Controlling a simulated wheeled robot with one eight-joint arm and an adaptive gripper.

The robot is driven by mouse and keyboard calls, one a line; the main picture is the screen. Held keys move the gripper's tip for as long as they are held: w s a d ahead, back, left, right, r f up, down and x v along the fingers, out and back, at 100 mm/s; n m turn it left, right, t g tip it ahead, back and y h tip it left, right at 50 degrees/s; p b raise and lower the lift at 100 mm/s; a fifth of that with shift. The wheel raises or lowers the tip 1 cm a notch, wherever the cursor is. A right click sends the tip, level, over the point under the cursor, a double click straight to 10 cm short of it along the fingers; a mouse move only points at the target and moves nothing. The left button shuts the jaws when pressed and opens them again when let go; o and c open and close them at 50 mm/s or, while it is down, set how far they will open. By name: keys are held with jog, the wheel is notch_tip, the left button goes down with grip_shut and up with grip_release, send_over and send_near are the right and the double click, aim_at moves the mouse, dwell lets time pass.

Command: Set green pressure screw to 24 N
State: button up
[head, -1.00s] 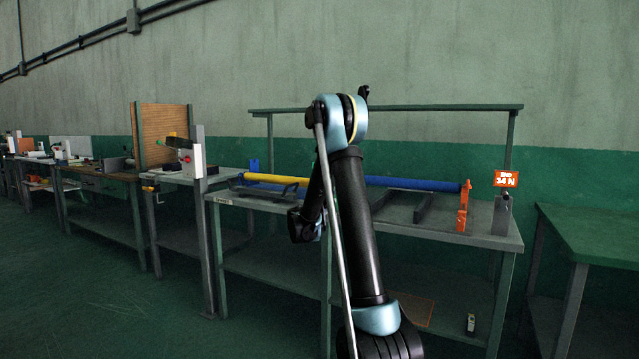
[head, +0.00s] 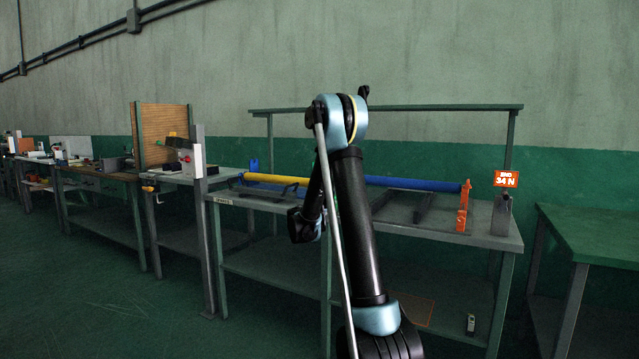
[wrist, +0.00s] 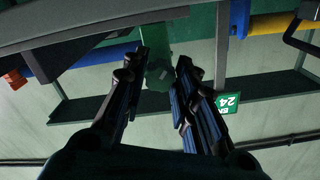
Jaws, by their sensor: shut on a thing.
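The green pressure screw (wrist: 160,77) shows in the wrist view as a dark green knob with a faceted rim, below a green post (wrist: 176,30). My gripper (wrist: 162,66) is shut on the screw, with one dark finger on each side of it. A green sign (wrist: 228,102) beside the right finger is upside down in the picture and shows 24; the rest of its text is partly covered. In the head view my arm blocks the screw, the green sign and my gripper's fingers.
An orange sign (head: 506,179) reading 34 N stands at the bench's right end, near an orange bracket (head: 462,208). A blue roller (head: 415,184) and a yellow roller (head: 275,179) lie along the bench. A green table (head: 590,230) to the right is bare.

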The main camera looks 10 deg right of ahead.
jog(key=shift+w+a, duration=0.1)
jog(key=shift+a, duration=0.05)
jog(key=o, duration=0.7)
jog(key=shift+o, duration=0.2)
jog(key=v, duration=0.6)
